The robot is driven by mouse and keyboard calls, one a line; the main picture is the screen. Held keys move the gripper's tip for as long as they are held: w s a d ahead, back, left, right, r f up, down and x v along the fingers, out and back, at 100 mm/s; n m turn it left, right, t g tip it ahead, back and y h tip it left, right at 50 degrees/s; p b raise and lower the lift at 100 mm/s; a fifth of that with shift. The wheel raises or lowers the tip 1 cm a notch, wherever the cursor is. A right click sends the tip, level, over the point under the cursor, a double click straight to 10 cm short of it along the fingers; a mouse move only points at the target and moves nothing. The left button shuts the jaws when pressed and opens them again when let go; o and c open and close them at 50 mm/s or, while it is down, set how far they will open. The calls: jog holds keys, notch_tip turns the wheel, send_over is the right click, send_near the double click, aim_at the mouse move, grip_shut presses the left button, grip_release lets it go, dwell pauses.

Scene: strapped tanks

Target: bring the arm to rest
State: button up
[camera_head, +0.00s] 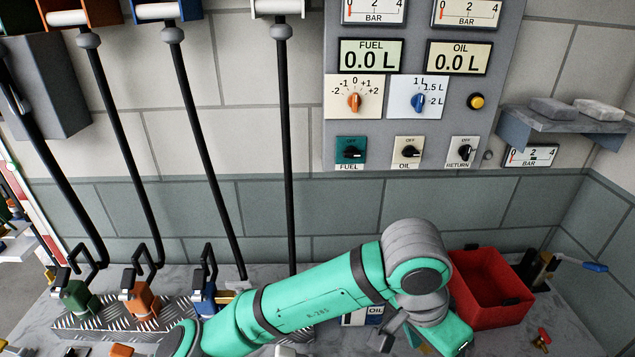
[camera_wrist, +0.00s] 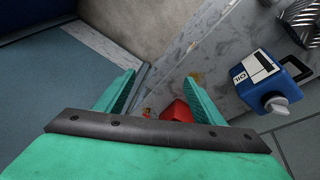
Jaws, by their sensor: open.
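My green arm reaches from the bottom of the head view up to a grey joint and bends down towards the bench, left of the red bin. My gripper (camera_wrist: 163,88) is open in the wrist view, with its two green fingers apart and nothing between them held. In the head view the arm's end (camera_head: 443,335) is low in the picture, and its fingertips cannot be made out there.
A red open bin (camera_head: 487,287) stands close right of my arm. A control panel (camera_head: 420,110) hangs behind; a blue-handled valve (camera_head: 590,266) is at right.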

jog(key=w+d+r+n+t+h, duration=0.1)
jog(key=w+d+r+n+h, duration=0.15)
jog(key=d+h, duration=0.4)
jog(key=w+d+r+n+t+h, duration=0.1)
jog(key=d+r+t+h, duration=0.15)
jog(key=d+h, duration=0.35)
jog(key=w+a+f+n+t+y, duration=0.4)
jog(key=w+a+f+n+t, duration=0.2)
jog(key=a+f+n+t, duration=0.45)
jog(key=s+a+f+n+t+y, duration=0.35)
jog(key=s+a+f+y, duration=0.3)
jog(key=f, duration=0.25)
jog(key=s+a+f+m+g+y, duration=0.1)
jog(key=s+a+f+m+y, duration=0.1)
jog(key=s+a, duration=0.5)
jog(key=s+a+f+m+g+y, duration=0.1)
jog(key=s+a+f+m+y, duration=0.2)
jog(key=s, duration=1.3)
jog(key=a+f, duration=0.2)
jog(key=a, duration=0.3)
jog(key=shift+s+y, duration=0.25)
jog(key=shift+y, duration=0.15)
